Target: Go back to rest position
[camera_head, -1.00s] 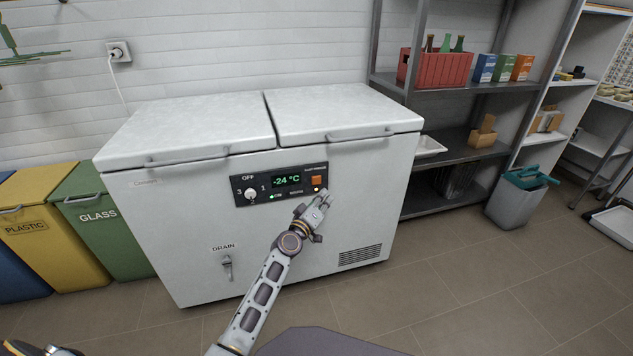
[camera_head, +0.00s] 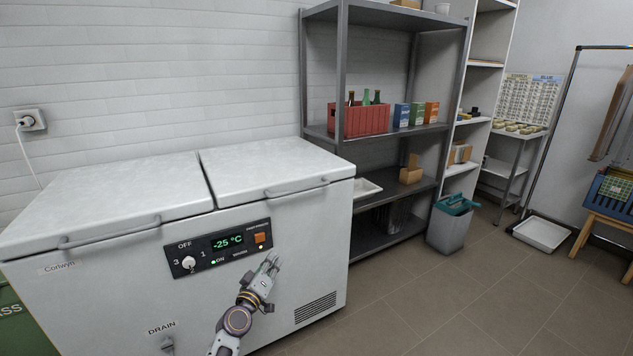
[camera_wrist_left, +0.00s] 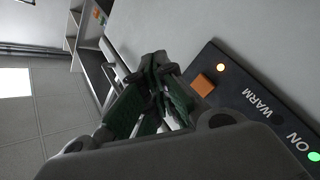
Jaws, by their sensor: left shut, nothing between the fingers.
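My left gripper (camera_head: 271,264) is in front of the white chest freezer (camera_head: 330,225), just below the right end of its black control panel (camera_head: 217,249). It is shut and empty. In the left wrist view its fingers (camera_wrist_left: 160,62) point past the orange button (camera_wrist_left: 202,85), and I cannot tell whether they touch the freezer front. The panel's display reads -25 °C. The orange button (camera_head: 260,238) sits at the panel's right, and an amber light is lit beside it in the left wrist view. My right gripper is not in view.
Both freezer lids are down. A dark metal shelf (camera_head: 340,132) stands to the right, with a red crate (camera_head: 362,121) of bottles and several small boxes. A grey bin with a teal top (camera_head: 447,232) stands on the floor. The floor at the right front (camera_head: 450,300) is clear.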

